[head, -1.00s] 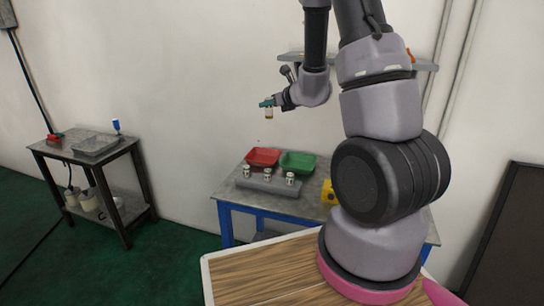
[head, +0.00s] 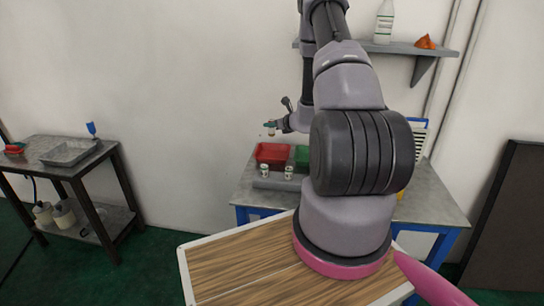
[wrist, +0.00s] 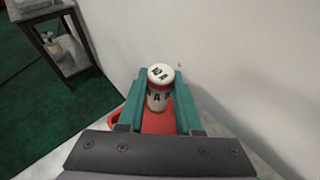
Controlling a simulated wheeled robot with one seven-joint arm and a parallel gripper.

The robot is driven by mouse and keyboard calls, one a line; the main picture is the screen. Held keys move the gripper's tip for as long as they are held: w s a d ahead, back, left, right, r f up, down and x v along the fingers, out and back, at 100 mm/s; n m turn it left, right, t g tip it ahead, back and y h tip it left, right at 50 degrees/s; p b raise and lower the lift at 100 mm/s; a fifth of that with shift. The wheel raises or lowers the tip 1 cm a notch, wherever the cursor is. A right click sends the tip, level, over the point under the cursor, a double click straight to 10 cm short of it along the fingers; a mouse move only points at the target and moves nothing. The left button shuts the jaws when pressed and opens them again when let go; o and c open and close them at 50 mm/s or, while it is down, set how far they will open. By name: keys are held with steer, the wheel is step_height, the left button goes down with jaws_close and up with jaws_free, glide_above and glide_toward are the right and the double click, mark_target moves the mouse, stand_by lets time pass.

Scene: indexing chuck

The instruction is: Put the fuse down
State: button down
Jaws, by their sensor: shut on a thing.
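My gripper (head: 269,127) is in the air above the bench, shut on a fuse (wrist: 159,101). In the wrist view the fuse is a white cylinder with a "10 A" mark on its end, between the green fingers of my gripper (wrist: 159,84). The red tray (head: 272,153) is on the bench below the fuse; part of it shows behind the fingers in the wrist view (wrist: 156,124). The green tray (head: 301,155) stands to its right, partly hidden by my arm. Two white cylinders (head: 264,171) (head: 288,172) stand in a grey rack (head: 275,184) in front of the trays.
The grey bench (head: 430,203) has blue legs. A wall shelf (head: 400,49) at the upper right holds a white bottle (head: 384,23) and an orange object (head: 425,42). A side table at the left carries a grey tray (head: 68,153). The white wall is close behind my gripper.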

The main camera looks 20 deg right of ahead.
step_height(320, 180, down, 10)
steer(key=shift+d, duration=0.15)
stand_by(0.3)
steer(key=shift+f, duration=0.15)
steer(key=c, duration=0.6)
jaws_free()
